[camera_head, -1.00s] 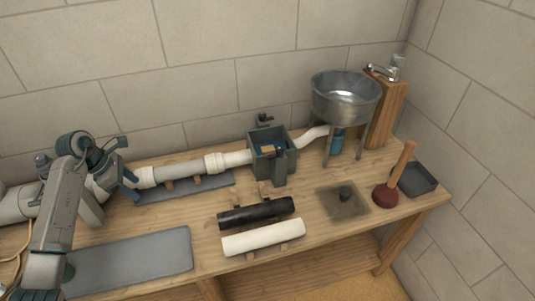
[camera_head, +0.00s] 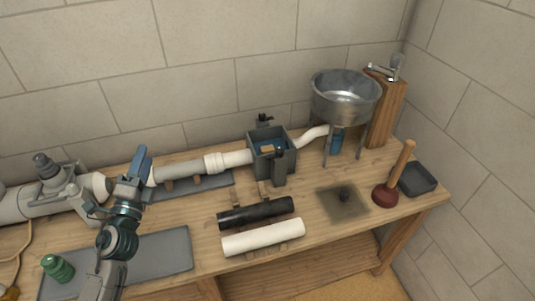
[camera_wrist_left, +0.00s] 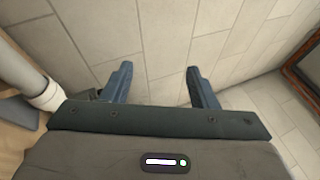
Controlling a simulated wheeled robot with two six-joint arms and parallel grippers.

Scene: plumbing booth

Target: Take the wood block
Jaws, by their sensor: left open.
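Blue water shows in the box. My left gripper (camera_head: 141,162) is up and to the left of the box, apart from it, with its fingers pointing toward the back wall. In the left wrist view its two blue fingers (camera_wrist_left: 160,88) stand wide apart with only wall tiles between them. The block does not show in the wrist view. My right gripper is not in view.
A white pipe (camera_head: 190,170) runs along the bench into the box. A metal basin (camera_head: 345,100) stands right of it. A black pipe (camera_head: 255,213) and a white pipe (camera_head: 263,237) lie in front. A plunger (camera_head: 386,194) stands at right. A green object (camera_head: 58,268) sits on a grey mat (camera_head: 165,252).

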